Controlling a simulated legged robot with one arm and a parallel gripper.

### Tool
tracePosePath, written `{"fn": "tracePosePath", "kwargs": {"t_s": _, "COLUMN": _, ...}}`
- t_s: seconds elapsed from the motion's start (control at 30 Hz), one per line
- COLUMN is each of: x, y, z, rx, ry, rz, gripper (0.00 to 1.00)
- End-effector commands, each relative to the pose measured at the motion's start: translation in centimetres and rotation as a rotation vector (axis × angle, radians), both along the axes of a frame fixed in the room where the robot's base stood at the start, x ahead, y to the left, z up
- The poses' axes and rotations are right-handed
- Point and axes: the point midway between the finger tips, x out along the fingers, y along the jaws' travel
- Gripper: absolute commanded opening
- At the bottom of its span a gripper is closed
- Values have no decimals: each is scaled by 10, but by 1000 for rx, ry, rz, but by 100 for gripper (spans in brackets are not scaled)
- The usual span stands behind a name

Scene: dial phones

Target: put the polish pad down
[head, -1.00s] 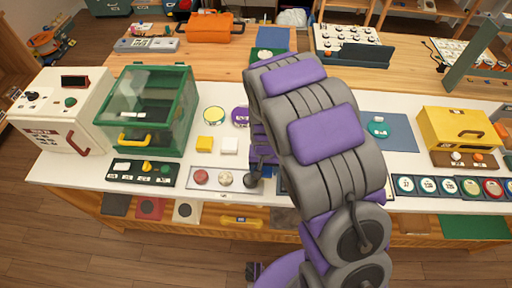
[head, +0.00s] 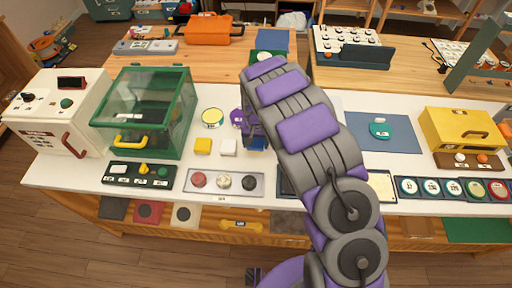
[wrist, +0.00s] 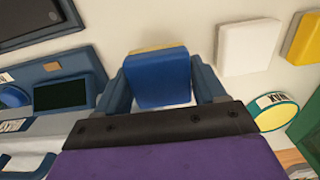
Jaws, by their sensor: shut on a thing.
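The polish pad appears to be the blue block (wrist: 160,80) between the fingers of my gripper (wrist: 161,72) in the wrist view; a thin yellow layer shows along its far edge. My gripper is shut on it, one finger on each side. In the head view a bit of blue (head: 256,143) shows beside my arm, right of the white block; my arm hides most of the gripper there. A white block (wrist: 247,46) and a yellow block (wrist: 304,38) lie beside the pad, apart from it. I cannot tell whether the pad touches the white table (head: 300,205).
A round wax tin (wrist: 275,112) is close to my gripper's right in the wrist view. A blue device with a dark screen (wrist: 62,94) is at its left. A tray (head: 211,189) with several round pieces lies at the table's front. A green glass case (head: 145,100) stands left.

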Motion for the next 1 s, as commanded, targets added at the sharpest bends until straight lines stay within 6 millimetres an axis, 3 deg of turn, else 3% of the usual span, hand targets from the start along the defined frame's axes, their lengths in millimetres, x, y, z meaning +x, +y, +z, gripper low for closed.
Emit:
{"fn": "tracePosePath", "kwargs": {"t_s": 0.2, "x": 0, "y": 0, "z": -31, "rx": -1, "ry": 2, "rz": 0, "gripper": 42}}
{"fn": "tracePosePath", "kwargs": {"t_s": 0.57, "x": -1, "y": -3, "z": -33, "rx": 3, "ry": 2, "rz": 0, "gripper": 42}}
{"fn": "tracePosePath", "kwargs": {"t_s": 0.6, "x": -1, "y": -3, "z": -33, "rx": 3, "ry": 2, "rz": 0, "gripper": 74}}
{"fn": "tracePosePath", "kwargs": {"t_s": 0.83, "x": -1, "y": 0, "z": -33, "rx": 0, "ry": 1, "rz": 0, "gripper": 96}}
{"fn": "tracePosePath", "kwargs": {"t_s": 1.0, "x": -1, "y": 0, "z": -33, "rx": 0, "ry": 2, "rz": -1, "gripper": 96}}
